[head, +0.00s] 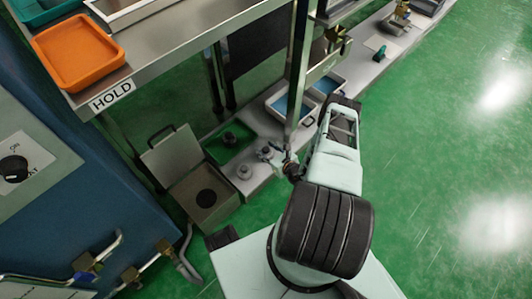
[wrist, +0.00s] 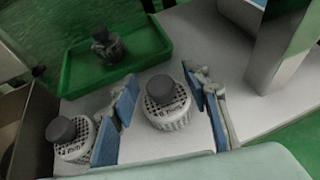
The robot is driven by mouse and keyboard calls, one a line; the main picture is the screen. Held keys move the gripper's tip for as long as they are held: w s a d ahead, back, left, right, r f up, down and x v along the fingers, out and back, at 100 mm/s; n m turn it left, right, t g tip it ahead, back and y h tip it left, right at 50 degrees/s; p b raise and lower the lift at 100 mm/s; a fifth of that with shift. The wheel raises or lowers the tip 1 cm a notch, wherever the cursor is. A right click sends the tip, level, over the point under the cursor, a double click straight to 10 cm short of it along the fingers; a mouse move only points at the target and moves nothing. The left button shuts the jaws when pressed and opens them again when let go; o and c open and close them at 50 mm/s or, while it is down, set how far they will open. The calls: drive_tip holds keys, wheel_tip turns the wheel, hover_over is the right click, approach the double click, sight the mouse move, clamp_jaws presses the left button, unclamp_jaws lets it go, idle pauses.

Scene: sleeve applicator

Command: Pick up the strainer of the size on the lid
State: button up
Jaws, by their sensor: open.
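In the wrist view, a pale perforated strainer (wrist: 172,112) with a grey knob stands on the light bench, between the blue pads of my open gripper (wrist: 158,108), apart from both. It bears a printed size too small to read surely. A second similar strainer (wrist: 75,147) stands at lower left, outside the left finger. A darker piece with a knob (wrist: 108,46) sits in the green tray (wrist: 155,72). In the head view, a metal box (head: 212,212) has its lid (head: 172,156) raised; no size is readable on it. My gripper (head: 279,160) is over the bench beside the tray.
A metal post (wrist: 278,55) rises close to the right of my gripper. A blue-lined tray (head: 292,106) lies further along the bench. A shelf marked HOLD (head: 111,95) carries an orange tray (head: 78,52). The green floor at right is clear.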

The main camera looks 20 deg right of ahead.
clamp_jaws()
drive_tip(key=shift+r, duration=0.2)
